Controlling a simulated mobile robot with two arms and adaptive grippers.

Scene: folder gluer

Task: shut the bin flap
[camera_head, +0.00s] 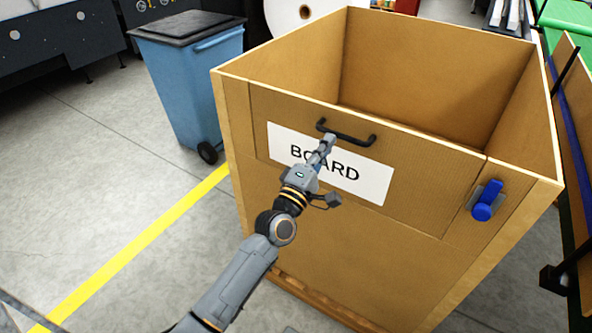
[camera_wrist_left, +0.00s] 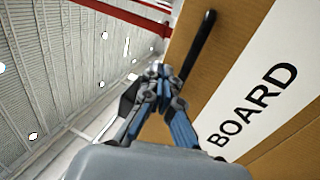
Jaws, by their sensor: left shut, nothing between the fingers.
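The bin is a large open-topped cardboard-brown box (camera_head: 300,228) in the middle of the head view. Its flap (camera_head: 415,200) is the upper front panel and stands upright, roughly flush with the front wall. A white BOARD label (camera_head: 372,184) and a black bar handle (camera_head: 357,138) are on the flap. A blue latch (camera_head: 484,204) sits at the flap's right end. My left gripper (camera_head: 327,142) is shut and empty, its tips close to the handle's left part; touching is unclear. In the left wrist view the handle (camera_wrist_left: 200,45) is just beyond the fingers (camera_wrist_left: 163,75). My right gripper is not in view.
A blue wheeled bin with a dark lid (camera_head: 190,75) stands behind on the left. A yellow floor line (camera_head: 140,245) runs along the left of the box. Grey floor on the left is clear. Machine parts stand close on the right edge.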

